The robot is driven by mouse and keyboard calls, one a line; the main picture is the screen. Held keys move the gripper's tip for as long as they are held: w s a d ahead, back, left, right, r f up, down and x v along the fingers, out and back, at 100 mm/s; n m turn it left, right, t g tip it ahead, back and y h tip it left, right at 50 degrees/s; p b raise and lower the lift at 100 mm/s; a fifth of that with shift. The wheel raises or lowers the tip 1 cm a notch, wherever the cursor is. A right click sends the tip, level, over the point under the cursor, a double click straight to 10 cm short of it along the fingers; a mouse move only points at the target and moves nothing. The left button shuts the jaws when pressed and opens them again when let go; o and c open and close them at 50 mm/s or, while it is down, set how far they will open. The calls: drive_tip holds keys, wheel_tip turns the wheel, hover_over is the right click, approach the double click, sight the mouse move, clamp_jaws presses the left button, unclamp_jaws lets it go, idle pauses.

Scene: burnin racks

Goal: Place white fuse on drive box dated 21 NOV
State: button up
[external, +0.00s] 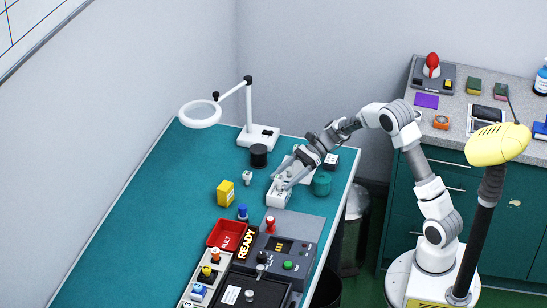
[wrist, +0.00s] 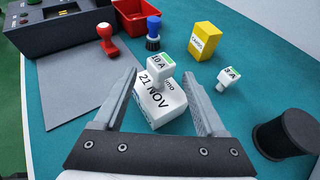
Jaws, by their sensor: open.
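A white drive box (wrist: 166,112) marked 21 NOV stands on the table, and it also shows in the external view (external: 277,200). A white fuse (wrist: 160,68) with a green-edged 10 A label appears upright on top of the box. A second white fuse (wrist: 228,80), labelled 3 A, stands on the mat to the right; it also shows in the external view (external: 248,177). My gripper (wrist: 162,80) is open above the box, with one finger on each side of the 10 A fuse and apart from it. In the external view my gripper (external: 284,181) partly hides the box top.
A yellow carton (wrist: 204,42), a blue stamp (wrist: 153,32), a red stamp (wrist: 107,40) and a red tray (wrist: 132,15) stand beyond the box. A black spool (wrist: 285,135) is close at right. The dark control unit (external: 275,238) is nearby. The left of the teal table (external: 140,190) is clear.

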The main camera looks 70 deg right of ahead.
drive_tip(key=p+v, duration=0.1)
drive_tip(key=v, duration=0.8)
drive_tip(key=shift+d, duration=0.25)
drive_tip(key=shift+s+r, duration=0.1)
